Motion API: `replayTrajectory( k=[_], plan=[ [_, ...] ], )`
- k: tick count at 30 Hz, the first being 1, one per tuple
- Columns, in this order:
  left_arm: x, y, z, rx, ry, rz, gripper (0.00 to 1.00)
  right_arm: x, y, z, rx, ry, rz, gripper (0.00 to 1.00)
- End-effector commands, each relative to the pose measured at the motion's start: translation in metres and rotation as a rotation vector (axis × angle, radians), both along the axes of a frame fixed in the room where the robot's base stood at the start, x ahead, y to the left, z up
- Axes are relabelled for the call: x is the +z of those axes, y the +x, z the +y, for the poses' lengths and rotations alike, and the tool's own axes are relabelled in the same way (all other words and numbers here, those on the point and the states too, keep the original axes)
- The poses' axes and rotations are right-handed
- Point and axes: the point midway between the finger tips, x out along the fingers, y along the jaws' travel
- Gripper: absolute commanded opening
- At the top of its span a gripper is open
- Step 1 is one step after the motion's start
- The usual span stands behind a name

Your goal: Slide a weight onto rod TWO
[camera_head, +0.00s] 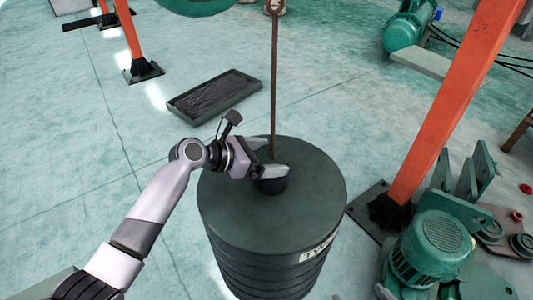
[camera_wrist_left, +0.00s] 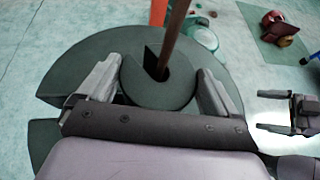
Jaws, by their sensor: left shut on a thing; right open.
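A small dark slotted weight (camera_head: 271,186) is between the fingers of my left gripper (camera_head: 272,171), which is shut on it. It also shows in the left wrist view (camera_wrist_left: 158,88), with the thin brown rod (camera_head: 274,80) standing in its slot. Below is a tall stack of wide dark weights (camera_head: 225,205), with a partly readable label like "TWO" (camera_head: 318,250) on its side. The small weight is at the stack's top; I cannot tell whether it touches. My right gripper (camera_wrist_left: 262,111) shows open and empty at the right edge of the left wrist view.
Orange posts (camera_head: 450,120) stand right and back left. A green motor (camera_head: 432,250) and brackets lie at the lower right. A shallow black tray (camera_head: 215,96) lies behind the stack, and another green motor (camera_head: 408,25) is at the back right.

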Motion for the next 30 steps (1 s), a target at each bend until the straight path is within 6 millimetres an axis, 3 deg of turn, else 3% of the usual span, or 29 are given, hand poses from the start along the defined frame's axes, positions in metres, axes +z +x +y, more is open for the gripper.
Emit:
replayTrajectory(
  k=[1, 10, 11, 12, 16, 17, 23, 30],
  plan=[
    [0.01, 0.003, -0.002, 0.002, -0.015, -0.016, 0.08, 0.002, 0.0, 0.0, 0.0, 0.0, 0.0, 1.0],
    [0.008, 0.003, -0.002, 0.002, -0.013, -0.016, 0.08, 0.002, 0.0, 0.0, 0.0, 0.0, 0.0, 1.0],
    [0.008, 0.003, -0.002, 0.002, -0.013, -0.016, 0.96, 0.002, 0.0, 0.0, 0.0, 0.0, 0.0, 1.0],
    [0.008, 0.003, -0.001, 0.002, -0.012, -0.015, 1.0, 0.002, 0.0, 0.0, 0.0, 0.0, 0.0, 1.0],
    [0.004, 0.002, -0.001, 0.002, -0.008, -0.01, 1.0, 0.002, 0.0, 0.0, 0.0, 0.0, 0.0, 1.0],
    [-0.007, -0.002, 0.001, -0.001, 0.007, 0.008, 1.0, 0.001, 0.0, 0.0, 0.0, 0.0, 0.0, 1.0],
    [-0.004, -0.002, 0.001, 0.0, 0.004, 0.005, 1.0, 0.003, 0.0, 0.0, 0.0, 0.0, 0.0, 1.0],
    [0.002, -0.013, 0.004, 0.0, 0.001, 0.005, 1.0, 0.021, 0.0, 0.0, 0.0, 0.0, 0.0, 1.0]
  ],
)
